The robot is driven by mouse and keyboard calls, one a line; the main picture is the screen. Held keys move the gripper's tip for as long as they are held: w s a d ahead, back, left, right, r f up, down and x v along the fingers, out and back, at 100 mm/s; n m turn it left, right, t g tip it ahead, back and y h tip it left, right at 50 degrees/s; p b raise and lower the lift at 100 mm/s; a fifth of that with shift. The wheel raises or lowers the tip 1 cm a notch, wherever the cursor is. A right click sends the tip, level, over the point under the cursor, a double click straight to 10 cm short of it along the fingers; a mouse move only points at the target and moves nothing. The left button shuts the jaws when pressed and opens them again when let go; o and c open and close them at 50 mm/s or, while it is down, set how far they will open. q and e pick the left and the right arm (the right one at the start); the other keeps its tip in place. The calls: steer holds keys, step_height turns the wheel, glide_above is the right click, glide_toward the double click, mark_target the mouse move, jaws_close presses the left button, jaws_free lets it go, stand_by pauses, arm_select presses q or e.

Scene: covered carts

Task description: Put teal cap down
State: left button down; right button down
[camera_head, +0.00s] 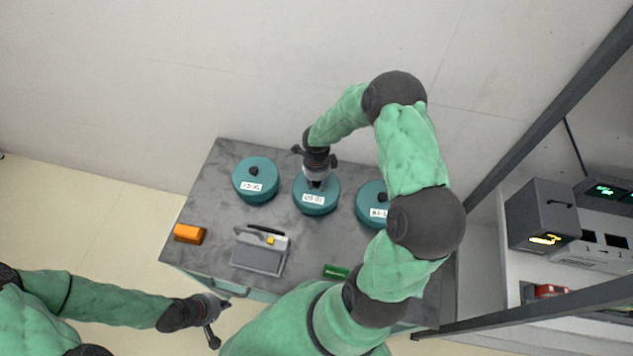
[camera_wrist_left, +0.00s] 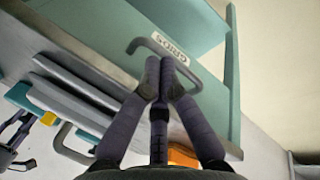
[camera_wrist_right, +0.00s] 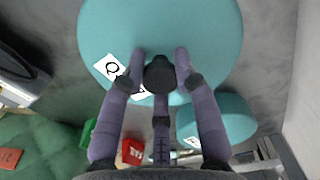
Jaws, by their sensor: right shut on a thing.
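Three round teal caps with black knobs and white labels are in a row on the dark grey cart top (camera_head: 207,225). My right gripper (camera_head: 316,184) points down and is shut on the knob (camera_wrist_right: 160,74) of the middle teal cap (camera_head: 316,204). That cap fills the upper right wrist view (camera_wrist_right: 205,40). It looks level; I cannot tell whether its underside touches the cart top. The left teal cap (camera_head: 262,183) stands apart from it. The right teal cap (camera_head: 372,206) is partly hidden by my right arm. My left gripper (camera_wrist_left: 160,65) is shut and empty near the cart's front.
An orange block (camera_head: 188,234), a grey case with a handle (camera_head: 258,257) and a green block (camera_head: 335,272) lie along the cart's front. A metal handle (camera_wrist_left: 190,65) is on the cart front. Shelving with devices (camera_head: 541,215) stands right; a wall is behind.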

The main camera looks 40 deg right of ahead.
steer(key=c, duration=0.9)
jaws_free()
steer(key=shift+f, duration=0.1)
steer(key=shift+c, duration=0.2)
steer(key=shift+r, duration=0.55)
step_height(320, 180, up, 11)
steer(key=shift+r+p, duration=0.15)
steer(key=shift+p, duration=0.25)
